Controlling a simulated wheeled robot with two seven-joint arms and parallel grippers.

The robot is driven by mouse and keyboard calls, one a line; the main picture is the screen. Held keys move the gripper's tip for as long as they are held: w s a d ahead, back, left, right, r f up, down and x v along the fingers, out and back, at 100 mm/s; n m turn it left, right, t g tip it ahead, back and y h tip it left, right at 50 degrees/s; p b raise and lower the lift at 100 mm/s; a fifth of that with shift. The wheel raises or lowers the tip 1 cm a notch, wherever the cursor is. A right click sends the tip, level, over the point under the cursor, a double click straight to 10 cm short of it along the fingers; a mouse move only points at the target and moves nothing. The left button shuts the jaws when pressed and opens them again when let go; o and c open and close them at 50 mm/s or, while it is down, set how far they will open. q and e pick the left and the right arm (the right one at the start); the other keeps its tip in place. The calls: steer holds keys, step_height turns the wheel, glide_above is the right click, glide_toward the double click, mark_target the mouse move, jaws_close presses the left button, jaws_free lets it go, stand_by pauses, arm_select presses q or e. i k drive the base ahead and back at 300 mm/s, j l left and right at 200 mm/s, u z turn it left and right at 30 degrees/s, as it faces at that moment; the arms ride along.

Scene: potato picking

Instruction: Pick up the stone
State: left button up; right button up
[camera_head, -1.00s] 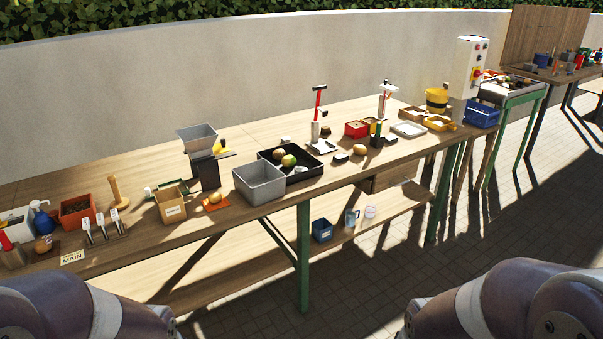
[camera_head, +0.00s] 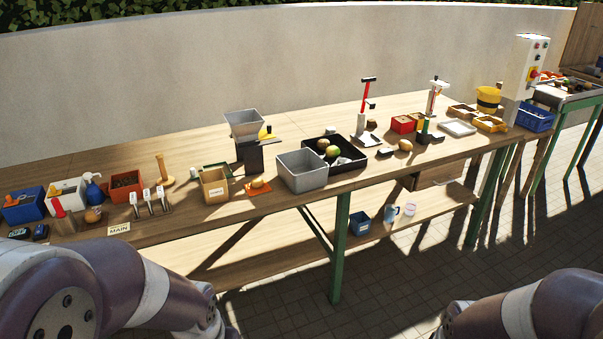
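I cannot single out the stone with certainty. A black tray (camera_head: 361,165) on the long wooden table holds a brown round lump (camera_head: 323,144), a green round lump (camera_head: 333,151) and a small greyish piece that is too small to identify. Right of the tray lie a small dark lump (camera_head: 386,152) and a tan potato-like lump (camera_head: 405,145). Another dark brown lump (camera_head: 372,124) sits behind them. Links of both my arms show at the bottom left and bottom right, but neither gripper is in the picture.
A grey bin (camera_head: 303,172) stands against the tray's left side. Left of it are a hopper (camera_head: 245,123), a cardboard box (camera_head: 214,187) and an orange mat (camera_head: 258,188) with a lump on it. A lower shelf (camera_head: 270,240) runs beneath the table. Paved floor is open at the right front.

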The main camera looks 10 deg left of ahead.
mark_target(340, 161)
steer(key=i+l, duration=0.2)
steer(key=i, duration=0.3)
steer(key=i+l, duration=0.2)
steer(key=i, duration=0.3)
steer(key=i+l, duration=0.2)
steer(key=i, duration=0.25)
steer(key=i+l, duration=0.2)
steer(key=i, duration=0.3)
steer(key=i+l, duration=0.2)
steer(key=i, duration=0.3)
steer(key=i+l, duration=0.25)
steer(key=i, duration=0.25)
steer(key=z, duration=0.05)
